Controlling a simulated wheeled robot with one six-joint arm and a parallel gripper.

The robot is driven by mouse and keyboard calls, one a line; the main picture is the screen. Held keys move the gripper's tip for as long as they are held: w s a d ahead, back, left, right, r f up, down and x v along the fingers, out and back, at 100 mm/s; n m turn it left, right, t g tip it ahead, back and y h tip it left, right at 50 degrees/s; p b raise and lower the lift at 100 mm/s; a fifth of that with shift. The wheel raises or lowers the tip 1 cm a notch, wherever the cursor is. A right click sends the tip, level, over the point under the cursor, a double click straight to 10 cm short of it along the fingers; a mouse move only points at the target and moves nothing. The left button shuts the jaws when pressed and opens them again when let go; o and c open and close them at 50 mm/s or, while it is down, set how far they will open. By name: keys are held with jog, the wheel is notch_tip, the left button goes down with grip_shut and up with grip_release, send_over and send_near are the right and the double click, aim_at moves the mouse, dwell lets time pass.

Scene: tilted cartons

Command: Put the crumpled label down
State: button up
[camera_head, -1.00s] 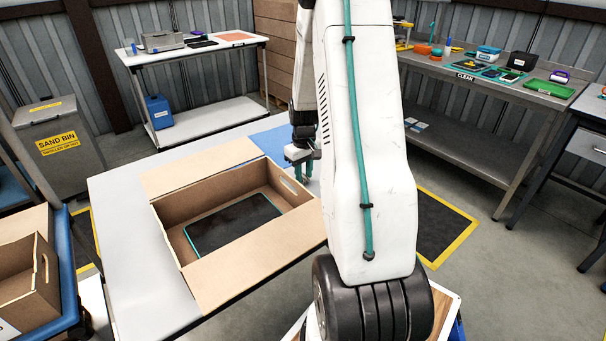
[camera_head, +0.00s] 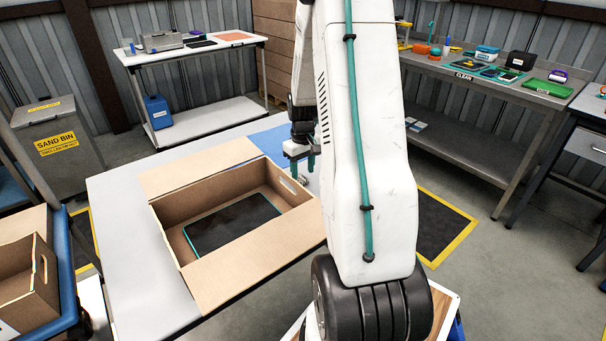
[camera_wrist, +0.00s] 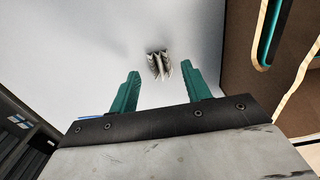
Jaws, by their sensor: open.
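The crumpled label (camera_wrist: 159,66) is a small, pleated, grey-white piece lying on the pale table top (camera_wrist: 100,30). In the wrist view it lies between and just beyond the teal fingertips of my gripper (camera_wrist: 160,70), with a clear gap on each side. My gripper is open and holds nothing. In the head view my gripper (camera_head: 302,164) is low over the table, just beyond the right end of the open carton (camera_head: 225,272). My own arm hides part of the table there.
The carton holds a dark tray with a teal rim (camera_head: 232,224). A blue mat (camera_head: 270,142) lies behind my gripper. The table's left side is clear. A sand bin (camera_head: 60,140) stands at left, and a bench with a CLEAN label (camera_head: 470,78) stands at right.

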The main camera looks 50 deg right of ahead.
aim_at(303, 177)
notch_tip(303, 177, up, 10)
jog(key=f, duration=0.1)
jog(key=s+a+r+n, duration=0.1)
jog(key=s+a+r, duration=0.1)
jog(key=a+r, duration=0.55)
jog(key=s+a+r, duration=0.1)
jog(key=a+r, duration=0.4)
jog(key=a, duration=0.6)
jog(key=s+a+r+n+t, duration=0.1)
jog(key=s+a+r, duration=0.1)
jog(key=s+a, duration=1.4)
jog(key=shift+s+r+n, duration=0.2)
jog(key=shift+s+n, duration=0.1)
jog(key=shift+s, duration=0.05)
